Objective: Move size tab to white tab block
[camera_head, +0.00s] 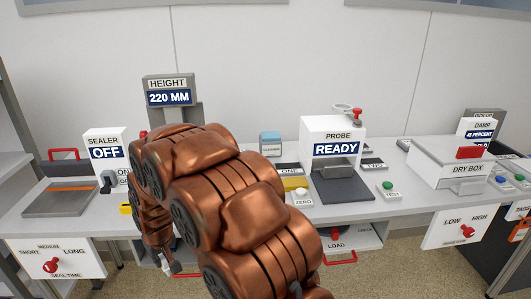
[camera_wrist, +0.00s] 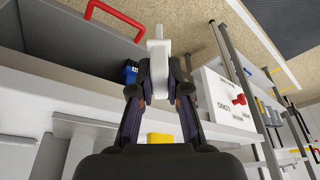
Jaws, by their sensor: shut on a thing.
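My gripper (camera_wrist: 159,80) is shut on a small white piece with a narrow upper stem, which I take to be the size tab (camera_wrist: 158,48). It points away from the wrist, above an open grey drawer or tray (camera_wrist: 60,40). In the head view my copper-coloured arm hides most of the gripper; only a small dark end part shows below the bench front. I cannot pick out the white tab block in either view.
In the wrist view are a red handle (camera_wrist: 115,18), a blue item (camera_wrist: 131,70), a yellow block (camera_wrist: 160,138) and a white panel with a red knob (camera_wrist: 238,99). The bench holds the sealer (camera_head: 105,150), probe (camera_head: 333,145) and dry box (camera_head: 455,165).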

